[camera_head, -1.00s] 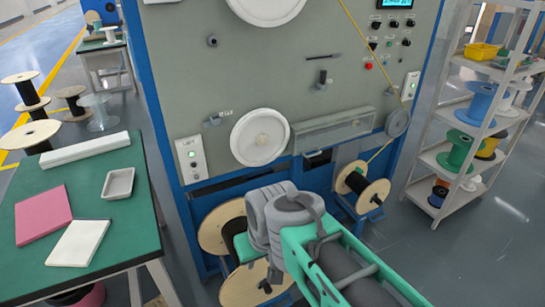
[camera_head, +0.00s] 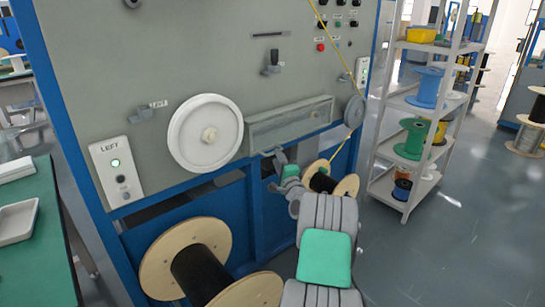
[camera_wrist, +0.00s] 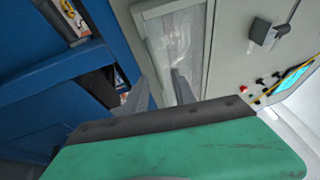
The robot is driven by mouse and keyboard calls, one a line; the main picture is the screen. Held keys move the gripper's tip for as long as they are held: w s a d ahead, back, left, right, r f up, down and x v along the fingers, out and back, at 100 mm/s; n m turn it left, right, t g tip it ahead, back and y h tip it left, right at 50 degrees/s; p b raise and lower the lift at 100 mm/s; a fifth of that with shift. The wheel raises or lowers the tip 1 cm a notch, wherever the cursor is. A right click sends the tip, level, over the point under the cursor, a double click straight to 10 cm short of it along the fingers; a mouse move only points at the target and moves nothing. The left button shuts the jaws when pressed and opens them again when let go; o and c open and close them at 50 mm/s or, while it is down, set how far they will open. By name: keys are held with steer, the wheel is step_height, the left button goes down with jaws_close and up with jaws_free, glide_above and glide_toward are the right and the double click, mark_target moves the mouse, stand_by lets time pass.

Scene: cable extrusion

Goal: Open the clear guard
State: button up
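The clear guard (camera_head: 290,124) is a long see-through box with a grey frame on the machine's front panel, right of the white wheel. It looks closed. It also shows in the wrist view (camera_wrist: 183,45), beyond my fingers.
A white wheel (camera_head: 205,134) and a LEFT button box (camera_head: 117,172) are left of the guard. A small pulley (camera_head: 354,111) with yellow cable is at its right end. Wooden spools (camera_head: 332,180) stand below. A shelf rack (camera_head: 386,170) stands right, with open floor beyond.

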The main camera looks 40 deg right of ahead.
steer(key=x, duration=0.4)
steer(key=shift+w+d, duration=0.1)
steer(key=shift+w, duration=0.25)
steer(key=shift+c, duration=0.4)
jaws_close()
stand_by(0.6)
